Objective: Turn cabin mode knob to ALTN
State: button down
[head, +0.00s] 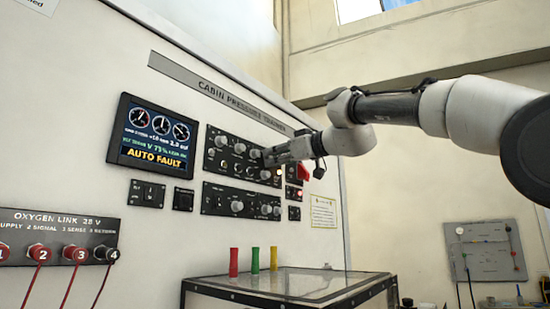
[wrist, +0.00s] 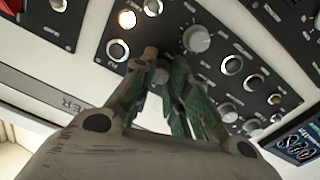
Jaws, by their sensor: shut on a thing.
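The cabin pressure trainer panel (head: 218,150) is a dark upper plate with several round grey knobs, on a white wall. My gripper (head: 266,158) reaches in from the right to this plate's right part. In the wrist view my gripper's green-padded fingers (wrist: 163,75) are closed around a small knob (wrist: 160,74) on the dark plate. The fingers hide most of that knob, and its pointer and label cannot be read, so I cannot tell its setting. A larger grey knob (wrist: 197,38) stands beside the fingers, apart from them.
A display (head: 153,137) reading AUTO FAULT is left of the knobs. A lower knob plate (head: 240,202) sits below. A red part (head: 303,172) is near my wrist. A glass-topped case (head: 290,284) with red, green and yellow cylinders stands below; oxygen link plugs (head: 75,253) are at lower left.

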jog(key=m, duration=0.9)
jog(key=shift+r, duration=0.1)
jog(key=shift+m, duration=0.3)
dwell(0.5)
jog(key=c, duration=1.4)
grip_release()
jog(key=shift+o, duration=0.2)
jog(key=v, duration=1.2)
jog(key=shift+w+d+r, duration=0.1)
